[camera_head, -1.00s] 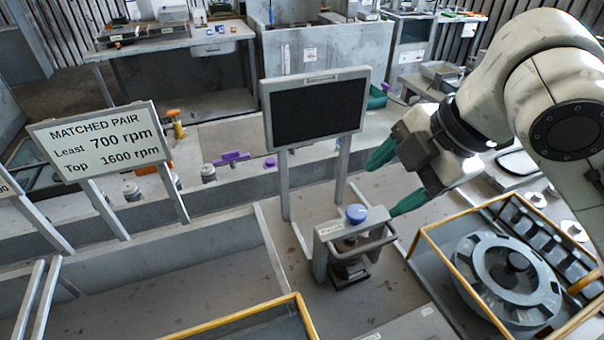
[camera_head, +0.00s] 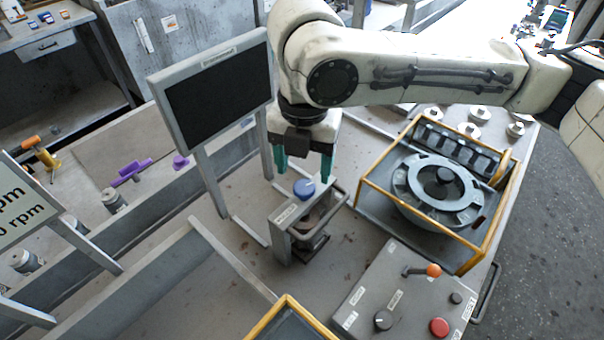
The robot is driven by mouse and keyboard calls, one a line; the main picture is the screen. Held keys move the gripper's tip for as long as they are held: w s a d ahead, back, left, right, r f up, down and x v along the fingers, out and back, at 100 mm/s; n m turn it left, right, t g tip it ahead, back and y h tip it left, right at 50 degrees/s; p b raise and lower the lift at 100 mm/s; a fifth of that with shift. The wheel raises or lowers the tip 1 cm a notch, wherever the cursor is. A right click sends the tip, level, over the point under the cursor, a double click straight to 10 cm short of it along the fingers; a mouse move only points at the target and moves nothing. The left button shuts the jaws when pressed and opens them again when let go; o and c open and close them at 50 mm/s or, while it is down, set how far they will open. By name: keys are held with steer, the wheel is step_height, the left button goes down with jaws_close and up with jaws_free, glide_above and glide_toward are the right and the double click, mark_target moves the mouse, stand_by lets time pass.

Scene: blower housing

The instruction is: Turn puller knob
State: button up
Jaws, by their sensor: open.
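The puller (camera_head: 288,234) is a small grey frame with a handle loop, standing on the bench in the middle of the head view. Its knob (camera_head: 304,189) is a blue round cap on top. My gripper (camera_head: 303,168) points down with two green fingers, spread apart and empty. It is just above and behind the blue knob in the picture, with the fingertips to either side of it. I cannot tell the exact height gap between the fingertips and the knob.
A dark screen (camera_head: 222,98) on posts stands close left of my gripper. A yellow-framed case (camera_head: 374,218) with a round blower housing (camera_head: 437,191) sits to the right. A control panel (camera_head: 385,295) with an orange-tipped lever and red button is at the front.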

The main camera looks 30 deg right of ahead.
mark_target(304, 185)
steer(key=shift+f, duration=1.95)
steer(key=shift+c, duration=0.2)
steer(key=c, duration=1)
steer(key=shift+r+m+p, duration=0.1)
steer(key=shift+m+p, duration=0.2)
